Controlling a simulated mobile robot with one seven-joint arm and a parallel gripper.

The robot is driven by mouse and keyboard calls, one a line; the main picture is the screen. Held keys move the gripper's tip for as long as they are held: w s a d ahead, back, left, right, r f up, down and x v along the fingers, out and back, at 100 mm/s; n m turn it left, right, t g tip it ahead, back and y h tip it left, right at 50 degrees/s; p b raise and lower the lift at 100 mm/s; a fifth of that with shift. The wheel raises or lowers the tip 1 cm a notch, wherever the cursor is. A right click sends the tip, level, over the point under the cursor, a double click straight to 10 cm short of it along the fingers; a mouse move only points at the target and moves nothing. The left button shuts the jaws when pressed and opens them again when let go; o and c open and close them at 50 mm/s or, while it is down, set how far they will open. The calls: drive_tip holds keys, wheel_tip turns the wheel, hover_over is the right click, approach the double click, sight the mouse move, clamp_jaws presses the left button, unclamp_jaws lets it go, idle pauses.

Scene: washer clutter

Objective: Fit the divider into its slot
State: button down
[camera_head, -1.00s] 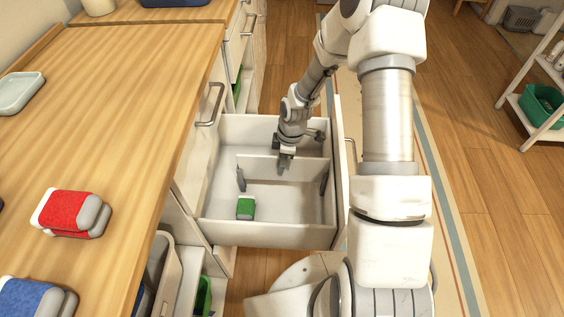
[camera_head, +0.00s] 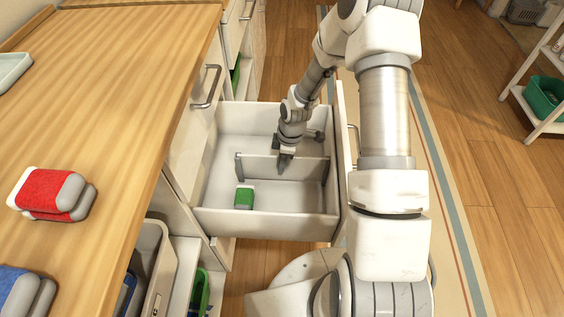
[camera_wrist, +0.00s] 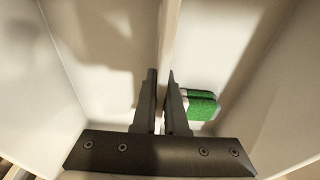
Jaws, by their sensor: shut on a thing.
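The divider (camera_head: 258,166) is a thin pale upright panel that crosses the open white drawer (camera_head: 225,118) from left to right. My gripper (camera_head: 285,167) is shut on its top edge near the middle. The wrist view shows the divider (camera_wrist: 168,35) running between my two fingers (camera_wrist: 161,80). The divider's right end meets the right side, where the bracket is mostly hidden. I cannot tell whether its bottom edge touches the drawer floor.
A green and white sponge (camera_head: 244,197) lies in the drawer's near compartment, and it shows beside my right finger in the wrist view (camera_wrist: 199,104). The wooden counter (camera_head: 120,110) with a red sponge (camera_head: 50,193) is on the left. The drawer walls stand close around my gripper.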

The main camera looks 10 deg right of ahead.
drive_tip(key=c, duration=0.9)
unclamp_jaws()
drive_tip(key=d+r+p, duration=0.1)
drive_tip(key=r+p, duration=0.1)
drive_tip(key=r, duration=0.3)
drive_tip(key=r+p, duration=0.2)
drive_tip(key=r, duration=0.4)
drive_tip(key=d+r+p, duration=0.1)
drive_tip(key=r+p, duration=0.1)
drive_tip(key=r, duration=0.4)
drive_tip(key=shift+s+d+r, duration=0.1)
drive_tip(key=shift+s+d, duration=0.2)
drive_tip(key=shift+s, duration=0.1)
